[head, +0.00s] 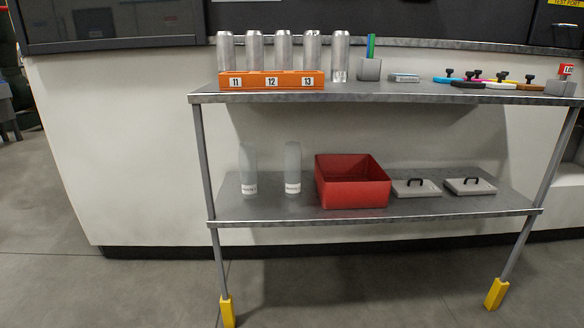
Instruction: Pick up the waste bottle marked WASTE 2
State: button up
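Two pale, translucent bottles stand upright on the lower shelf (400,211) of a metal rack. The left bottle (248,165) and the right bottle (293,162) each carry a white label low down with dark print. The print is too small to read, so I cannot tell which one is WASTE 2. The right bottle stands just left of the red bin, with a gap between the two bottles. My gripper is not in view.
A red bin (352,194) and two grey handled lids (416,188) share the lower shelf. The upper shelf (420,98) overhangs the bottles and holds several silver cans (254,50) behind an orange numbered rack (271,80). Floor in front is clear.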

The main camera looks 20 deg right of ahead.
aim_at(293, 155)
jog(key=i+j+u, duration=0.15)
jog(key=i, duration=0.4)
jog(key=i+u, duration=0.15)
jog(key=i, duration=0.35)
